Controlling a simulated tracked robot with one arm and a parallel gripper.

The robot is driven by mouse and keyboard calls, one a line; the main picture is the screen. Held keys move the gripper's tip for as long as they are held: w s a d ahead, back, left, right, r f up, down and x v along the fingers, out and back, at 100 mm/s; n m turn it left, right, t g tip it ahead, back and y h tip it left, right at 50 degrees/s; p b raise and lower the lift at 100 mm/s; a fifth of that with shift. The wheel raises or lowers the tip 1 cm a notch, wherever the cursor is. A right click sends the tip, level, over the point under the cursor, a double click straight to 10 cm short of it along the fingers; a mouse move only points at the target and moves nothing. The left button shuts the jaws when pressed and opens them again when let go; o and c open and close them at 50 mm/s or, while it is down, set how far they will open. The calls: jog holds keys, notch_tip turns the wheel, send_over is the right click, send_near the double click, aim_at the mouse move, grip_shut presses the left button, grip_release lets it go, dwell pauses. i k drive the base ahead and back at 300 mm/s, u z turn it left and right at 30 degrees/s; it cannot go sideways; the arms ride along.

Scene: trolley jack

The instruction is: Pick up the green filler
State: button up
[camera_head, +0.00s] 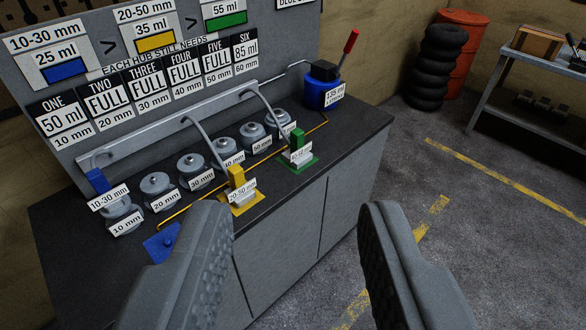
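The green filler (298,143) stands upright on a green base plate (299,165) near the bench's front edge, right of the yellow filler. It carries a white label, too small to read surely. My gripper (290,215) is open and empty in the foreground, its two dark padded fingers wide apart.
A blue jar (322,88) with a red-handled lever is at right. A yellow rail (270,153) crosses the bench.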

aim_at(298, 155)
jog(key=z, duration=0.5)
jog(key=i, duration=1.65)
jog(key=u, duration=0.25)
